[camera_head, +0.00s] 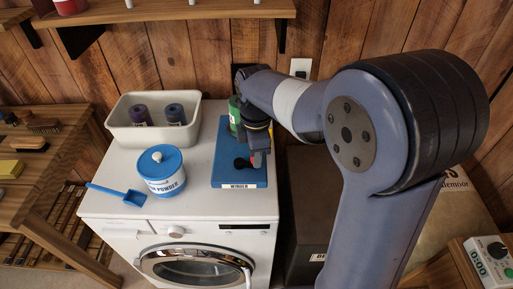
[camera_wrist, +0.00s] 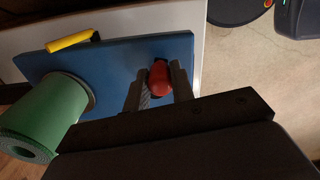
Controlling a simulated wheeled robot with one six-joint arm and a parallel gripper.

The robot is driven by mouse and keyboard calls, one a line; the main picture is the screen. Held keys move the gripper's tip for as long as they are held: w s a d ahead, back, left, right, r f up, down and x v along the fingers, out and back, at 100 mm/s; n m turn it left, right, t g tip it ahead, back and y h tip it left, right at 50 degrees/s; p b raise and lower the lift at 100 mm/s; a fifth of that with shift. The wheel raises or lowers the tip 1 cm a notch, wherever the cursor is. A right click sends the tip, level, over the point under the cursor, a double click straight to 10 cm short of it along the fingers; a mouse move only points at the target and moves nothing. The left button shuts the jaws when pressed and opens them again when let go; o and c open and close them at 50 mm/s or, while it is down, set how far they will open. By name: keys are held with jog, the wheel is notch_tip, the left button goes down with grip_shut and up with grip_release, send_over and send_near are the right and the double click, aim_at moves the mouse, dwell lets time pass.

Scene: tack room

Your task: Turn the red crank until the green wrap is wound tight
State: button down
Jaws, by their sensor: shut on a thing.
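The blue winder board (camera_head: 228,172) lies on top of a white washing machine. The green wrap (camera_head: 234,112) stands as a roll at its far end, partly hidden by my arm; in the wrist view the thick green roll (camera_wrist: 40,118) shows its spiral end. My gripper (camera_head: 260,157) is over the board's right side. In the wrist view my gripper's fingers (camera_wrist: 158,85) are shut on the red crank (camera_wrist: 160,77), one finger on each side of its knob. The red crank is not clearly visible in the head view.
A yellow handle (camera_wrist: 69,40) sits on the board. Left of the board are a blue powder tub (camera_head: 161,174), a blue scoop (camera_head: 119,194) and a cream bin (camera_head: 151,133) with dark rolls. A wooden shelf (camera_head: 180,11) hangs above. The machine top's front is clear.

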jog(key=m, duration=0.2)
jog(key=s+m, duration=0.1)
jog(key=s+a+m+p, duration=0.1)
jog(key=m, duration=0.1)
jog(key=shift+a+m, duration=0.1)
jog(key=shift+m, duration=0.2)
jog(key=m, duration=0.1)
jog(key=a+m, duration=0.1)
jog(key=m, duration=0.1)
jog(key=s+m, duration=0.1)
jog(key=shift+a+m+p, duration=0.3)
jog(key=shift+p, duration=0.05)
jog(key=m, duration=0.1)
jog(key=a+m, duration=0.1)
jog(key=m, duration=0.1)
jog(key=a+m+p, duration=0.1)
jog(key=m, duration=0.1)
jog(key=shift+s, duration=0.1)
jog(key=shift+w+a+m+p, duration=0.1)
jog(key=shift+a+m, duration=0.25)
jog(key=shift+m, duration=0.55)
jog(key=shift+w+a+m+p, duration=0.1)
jog(key=shift+a+m, duration=0.2)
jog(key=shift+m, duration=0.6)
jog(key=shift+w+a+m+p, duration=0.1)
jog(key=shift+a+m, duration=0.25)
jog(key=shift+m, duration=0.55)
jog(key=c, duration=1.2)
grip_release()
notch_tip(320, 180, up, 11)
